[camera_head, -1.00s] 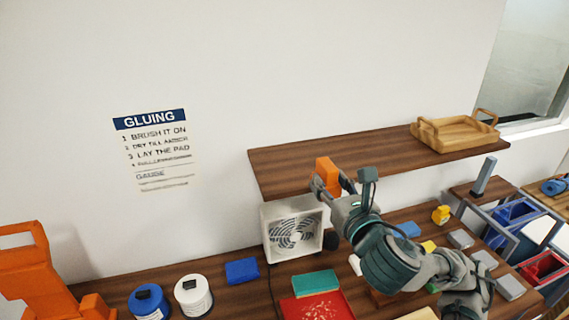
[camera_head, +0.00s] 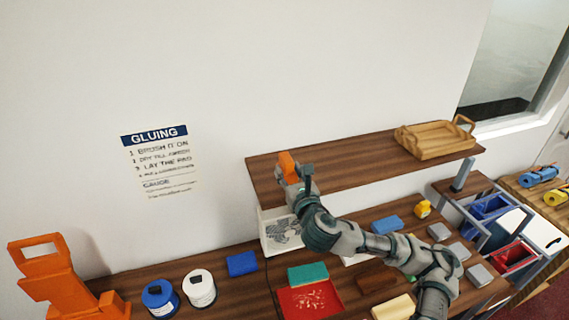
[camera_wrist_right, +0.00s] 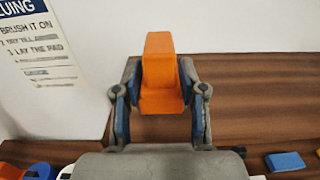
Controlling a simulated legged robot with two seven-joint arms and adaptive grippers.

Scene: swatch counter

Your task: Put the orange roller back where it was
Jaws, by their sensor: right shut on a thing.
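The orange roller (camera_head: 287,164), which looks like a stepped orange block, is held upright in my right gripper (camera_head: 296,178). The wrist view shows the orange roller (camera_wrist_right: 160,75) between the two blue-padded fingers of the right gripper (camera_wrist_right: 160,105), which are shut on it. In the head view it is at the left end of the wooden wall shelf (camera_head: 350,157); I cannot tell whether it touches the shelf. My left gripper is not in view.
A wooden tray (camera_head: 437,150) stands at the shelf's right end; the shelf's middle is clear. Below are a white fan (camera_head: 268,240), a red tray (camera_head: 318,309), a teal block (camera_head: 308,272) and a blue block (camera_head: 242,263). A large orange stand (camera_head: 62,290) is at left.

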